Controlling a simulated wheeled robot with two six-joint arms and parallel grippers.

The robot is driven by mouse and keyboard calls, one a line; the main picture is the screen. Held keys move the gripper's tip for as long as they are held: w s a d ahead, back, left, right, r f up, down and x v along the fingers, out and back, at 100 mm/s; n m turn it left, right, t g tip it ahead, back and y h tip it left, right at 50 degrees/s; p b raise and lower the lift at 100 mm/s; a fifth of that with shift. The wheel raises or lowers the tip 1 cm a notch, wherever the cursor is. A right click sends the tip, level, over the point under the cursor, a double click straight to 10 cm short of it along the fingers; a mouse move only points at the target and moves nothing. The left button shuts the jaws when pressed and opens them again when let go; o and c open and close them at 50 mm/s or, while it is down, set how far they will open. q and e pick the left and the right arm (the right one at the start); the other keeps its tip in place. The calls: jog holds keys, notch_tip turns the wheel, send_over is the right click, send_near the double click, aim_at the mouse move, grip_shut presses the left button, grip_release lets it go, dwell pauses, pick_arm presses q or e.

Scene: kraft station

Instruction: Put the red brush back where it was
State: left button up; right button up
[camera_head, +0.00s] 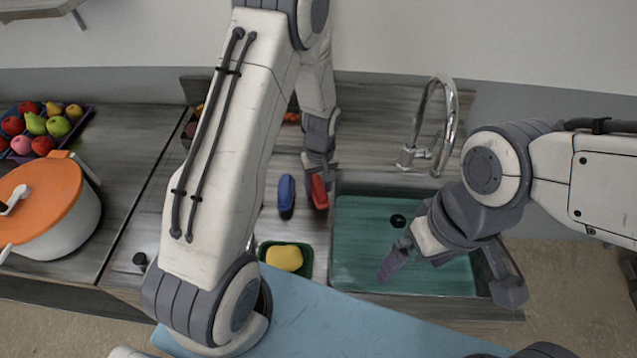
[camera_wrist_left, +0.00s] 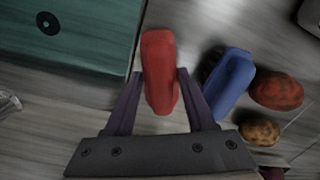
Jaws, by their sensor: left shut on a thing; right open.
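The red brush (camera_head: 319,192) is between the fingers of my left gripper (camera_head: 319,172), just left of the sink's edge. In the left wrist view the red brush (camera_wrist_left: 158,70) sits between the two fingertips (camera_wrist_left: 158,78), which are shut on it. Whether its underside touches the counter, I cannot tell. A blue brush (camera_head: 286,195) stands on the counter just to its left, apart from it; it also shows in the left wrist view (camera_wrist_left: 231,84). My right gripper (camera_head: 447,280) is open and empty over the sink.
The teal sink (camera_head: 355,240) with a curved faucet (camera_head: 448,105) lies right of the brushes. A yellow sponge (camera_head: 284,257) sits in a green tray (camera_head: 306,268) in front. A pot with an orange lid (camera_head: 45,200) and a fruit tray (camera_head: 88,112) stand left. My left arm hides some counter.

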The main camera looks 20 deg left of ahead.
aim_at(320, 184)
pick_arm(q)
jog(key=shift+f, duration=0.2)
jog(key=o, duration=1.3)
jog(key=shift+o, duration=0.2)
jog(key=shift+r, duration=0.1)
jog(key=shift+r, duration=0.1)
jog(key=shift+r, duration=0.15)
notch_tip(320, 184, up, 12)
jog(key=b, duration=0.3)
jog(key=shift+w+d, duration=0.15)
jog(key=shift+w, duration=0.05)
jog(key=shift+f, duration=0.25)
